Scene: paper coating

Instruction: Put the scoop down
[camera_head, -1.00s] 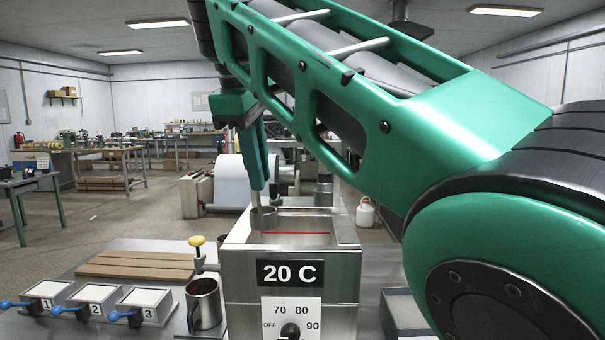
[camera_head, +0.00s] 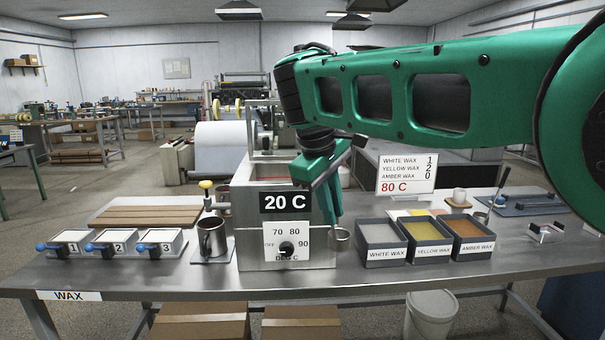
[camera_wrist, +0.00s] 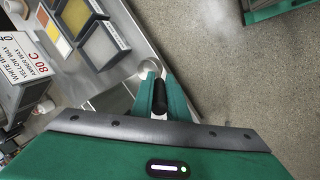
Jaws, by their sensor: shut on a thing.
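The scoop is a small metal cup (camera_head: 340,238) on a dark handle. My gripper (camera_head: 330,218) is shut on its handle, with the cup hanging just below the fingertips. In the head view it is in front of the tank's right side, left of the white wax bin (camera_head: 383,252). In the wrist view my gripper (camera_wrist: 159,88) has the black handle (camera_wrist: 160,98) between its fingers, and the round cup (camera_wrist: 150,68) shows beyond, near the table's edge. I cannot tell if the cup touches the table.
The metal tank (camera_head: 287,262) has a 20 C display and a dial. A yellow wax bin (camera_head: 430,256) and an amber wax bin (camera_head: 474,252) stand right of the white one. A metal mug (camera_head: 212,238) and numbered boxes (camera_head: 160,252) are left. Bare table (camera_head: 330,280) lies along the front.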

